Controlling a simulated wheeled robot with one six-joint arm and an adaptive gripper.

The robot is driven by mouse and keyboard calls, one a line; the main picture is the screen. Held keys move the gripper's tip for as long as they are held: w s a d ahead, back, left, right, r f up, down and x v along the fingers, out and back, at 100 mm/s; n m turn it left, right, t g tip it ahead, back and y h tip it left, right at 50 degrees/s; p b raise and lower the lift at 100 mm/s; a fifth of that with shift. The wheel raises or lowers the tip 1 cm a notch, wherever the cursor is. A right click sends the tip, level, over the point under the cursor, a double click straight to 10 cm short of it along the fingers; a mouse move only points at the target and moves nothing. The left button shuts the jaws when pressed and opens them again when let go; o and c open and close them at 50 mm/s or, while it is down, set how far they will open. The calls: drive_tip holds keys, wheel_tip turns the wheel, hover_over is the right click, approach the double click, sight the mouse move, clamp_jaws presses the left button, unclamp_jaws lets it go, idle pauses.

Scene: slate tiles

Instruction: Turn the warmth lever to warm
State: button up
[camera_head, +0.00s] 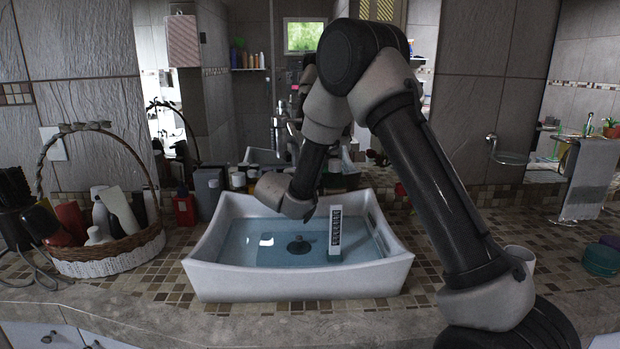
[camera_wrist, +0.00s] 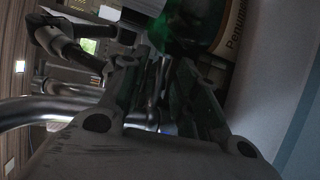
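The warmth lever cannot be told for sure. The handle-like part and the pipe lie left of the fingers. In the head view the fingers are hidden behind my wrist.
A wicker basket (camera_head: 108,256) is at left. A green bottle (camera_wrist: 192,22) is close beyond my fingers.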

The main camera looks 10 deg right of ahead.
clamp_jaws()
drive_tip(key=shift+s, duration=0.1)
drive_tip(key=shift+s+a+m+g+h, duration=0.3)
drive_tip(key=shift+m+g+h, duration=0.6)
drive_tip(key=shift+m+g, duration=0.2)
drive_tip(key=shift+s+a+m+g+h, duration=0.25)
drive_tip(key=shift+m+g+h, duration=0.7)
drive_tip(key=shift+g, duration=0.3)
drive_tip(key=shift+s+a+m+g+h, duration=0.3)
drive_tip(key=shift+m+g+h, duration=0.55)
drive_tip(key=shift+m+g, duration=0.25)
unclamp_jaws()
